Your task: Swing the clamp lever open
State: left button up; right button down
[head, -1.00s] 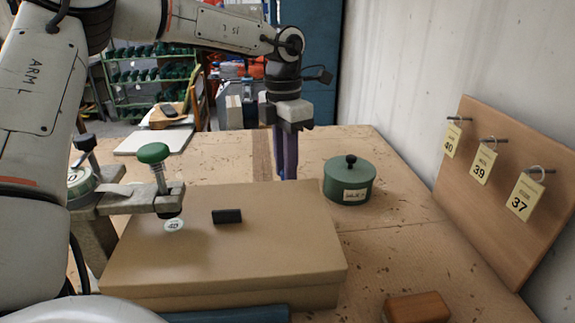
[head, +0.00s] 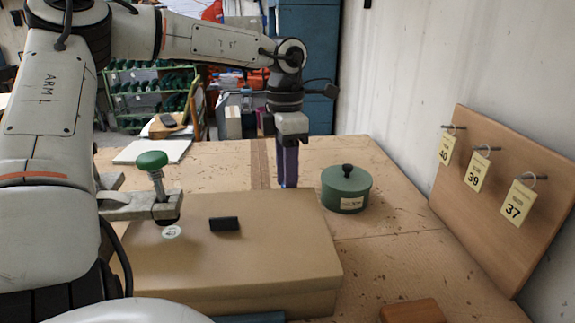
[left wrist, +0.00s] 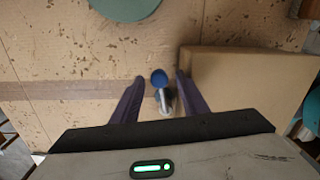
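A lever with a round blue knob (left wrist: 158,78) and a pale metal shaft shows in the left wrist view, seen from above beside the cardboard box. My left gripper (left wrist: 158,88) is open, with one purple finger on each side of the lever. I see gaps between the knob and both fingers. In the head view my left gripper (head: 288,165) points down behind the box's far edge and hides the lever. A metal clamp arm with a green knob (head: 151,160) reaches over the box at left; my arm hides part of it. My right gripper is not in view.
The cardboard box (head: 270,250) fills the near bench, with a small black block (head: 224,224) on top. A green lidded pot (head: 346,188) stands right of my gripper. A tag board (head: 480,215) leans at the right wall. A brown block (head: 412,312) lies in front.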

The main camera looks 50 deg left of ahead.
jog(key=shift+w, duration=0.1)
pick_arm(q)
notch_tip(320, 180, up, 10)
jog(key=shift+a, duration=0.25)
dwell(0.4)
jog(key=shift+w, duration=0.1)
